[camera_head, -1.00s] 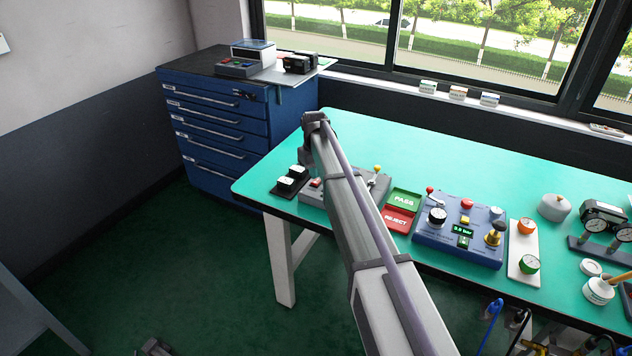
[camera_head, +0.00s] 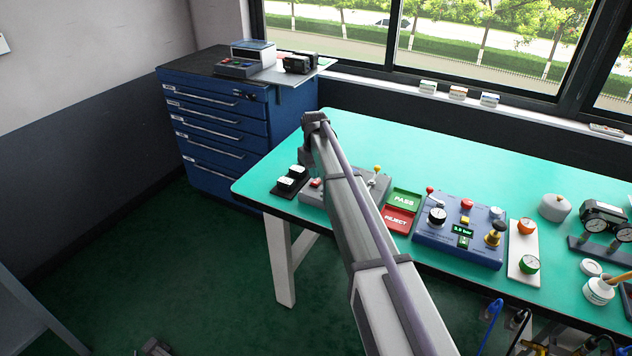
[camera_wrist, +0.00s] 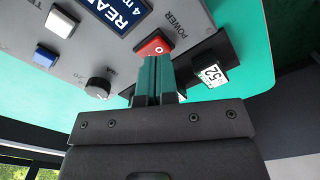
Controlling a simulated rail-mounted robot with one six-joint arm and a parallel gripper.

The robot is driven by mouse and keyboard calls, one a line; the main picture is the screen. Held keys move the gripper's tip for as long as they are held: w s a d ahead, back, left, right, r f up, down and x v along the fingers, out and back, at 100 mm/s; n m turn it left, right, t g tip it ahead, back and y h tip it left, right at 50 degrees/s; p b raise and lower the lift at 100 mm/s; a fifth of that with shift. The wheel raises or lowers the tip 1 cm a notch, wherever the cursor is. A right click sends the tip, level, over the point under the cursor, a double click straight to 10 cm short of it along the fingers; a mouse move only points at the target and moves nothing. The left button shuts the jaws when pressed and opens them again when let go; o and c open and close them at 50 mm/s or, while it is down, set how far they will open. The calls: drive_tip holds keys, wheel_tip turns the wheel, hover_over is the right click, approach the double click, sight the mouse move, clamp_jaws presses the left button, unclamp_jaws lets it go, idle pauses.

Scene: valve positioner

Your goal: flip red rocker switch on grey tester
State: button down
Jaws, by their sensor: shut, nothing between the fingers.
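The grey tester (camera_head: 312,198) lies on the green table, partly hidden behind my arm in the head view. Its red rocker switch (camera_head: 316,183) shows at its left end. In the wrist view the red rocker switch (camera_wrist: 154,46) sits beside the word POWER on the grey tester (camera_wrist: 186,14). My gripper (camera_wrist: 155,60) is shut and empty, with its fingertips at the near edge of the red switch. Whether they touch it or hover just over it, I cannot tell. In the head view the gripper is hidden behind my arm.
A black block with a white label reading 52 (camera_wrist: 212,72) stands close beside the fingers. The tester also carries a knob (camera_wrist: 98,88), a white button (camera_wrist: 60,22) and a blue display (camera_wrist: 115,10). Green and red trays (camera_head: 402,219) and a blue panel (camera_head: 460,240) lie to the right.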

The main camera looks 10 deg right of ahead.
sight(315, 182)
drive_tip(key=shift+f+b, duration=1.25)
idle(0.7)
drive_tip(key=shift+r, duration=0.1)
wheel_tip(315, 182, up, 7)
drive_tip(key=p, duration=0.7)
drive_tip(key=s+m, duration=0.4)
drive_tip(key=s, duration=3.3)
drive_tip(key=shift+s+r, duration=0.15)
drive_tip(key=shift+s, duration=0.2)
